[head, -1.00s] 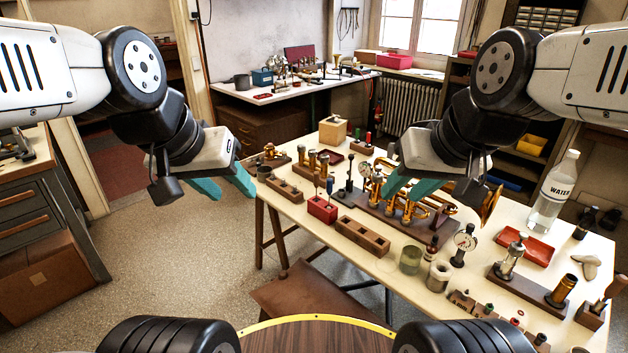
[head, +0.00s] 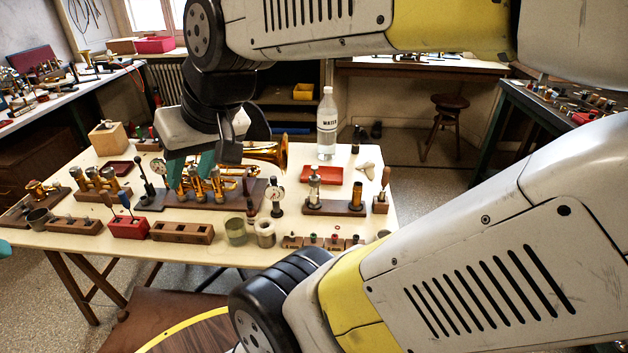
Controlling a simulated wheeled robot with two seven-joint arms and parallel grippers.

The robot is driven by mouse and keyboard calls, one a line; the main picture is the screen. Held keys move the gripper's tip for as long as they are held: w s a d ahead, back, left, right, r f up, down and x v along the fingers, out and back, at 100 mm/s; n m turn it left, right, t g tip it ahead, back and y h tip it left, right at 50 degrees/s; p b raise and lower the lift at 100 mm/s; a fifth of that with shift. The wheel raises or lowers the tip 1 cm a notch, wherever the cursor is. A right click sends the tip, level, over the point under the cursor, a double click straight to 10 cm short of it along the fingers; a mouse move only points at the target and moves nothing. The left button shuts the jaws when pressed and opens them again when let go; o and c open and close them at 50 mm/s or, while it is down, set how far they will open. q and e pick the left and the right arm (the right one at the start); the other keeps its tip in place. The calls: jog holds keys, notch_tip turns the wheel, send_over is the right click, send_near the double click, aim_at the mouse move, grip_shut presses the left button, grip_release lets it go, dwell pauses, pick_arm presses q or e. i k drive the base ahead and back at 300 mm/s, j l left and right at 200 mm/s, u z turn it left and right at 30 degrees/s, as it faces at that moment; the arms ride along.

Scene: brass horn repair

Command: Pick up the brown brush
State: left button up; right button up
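A brown wooden handle (head: 385,178), which looks like the brown brush, stands upright in a small wooden block (head: 380,205) at the right end of the cream table (head: 345,240). Its lower end is hidden in the block. My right gripper (head: 190,172) is over the middle of the table, in front of the brass horn, well left of the handle. Its teal fingers are apart with nothing seen between them. Of my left gripper (head: 5,249) only a teal tip shows at the left edge, far from the handle.
A clear water bottle (head: 327,125) and a red tray (head: 322,175) stand behind and left of the handle. The horn (head: 262,153) fills the table's middle. Open floor lies right of the table.

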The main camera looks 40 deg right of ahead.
aim_at(104, 194)
jog(key=z, duration=1.95)
jog(key=u, duration=2)
jog(key=j+z, duration=0.1)
jog(key=j, duration=0.3)
jog(key=k+j+z, duration=0.1)
jog(key=j, duration=0.3)
jog(key=k+j+z, duration=0.1)
jog(key=j, duration=0.35)
jog(key=i+j+z, duration=0.15)
jog(key=j, duration=0.2)
jog(key=i+j+z, duration=0.1)
jog(key=j, duration=0.3)
jog(key=i+j+z, duration=0.15)
jog(key=j, duration=0.25)
jog(key=i+j+z, duration=0.15)
jog(key=i, duration=0.2)
jog(key=i+j+z, duration=0.1)
jog(key=i+j, duration=0.15)
jog(key=i, duration=0.1)
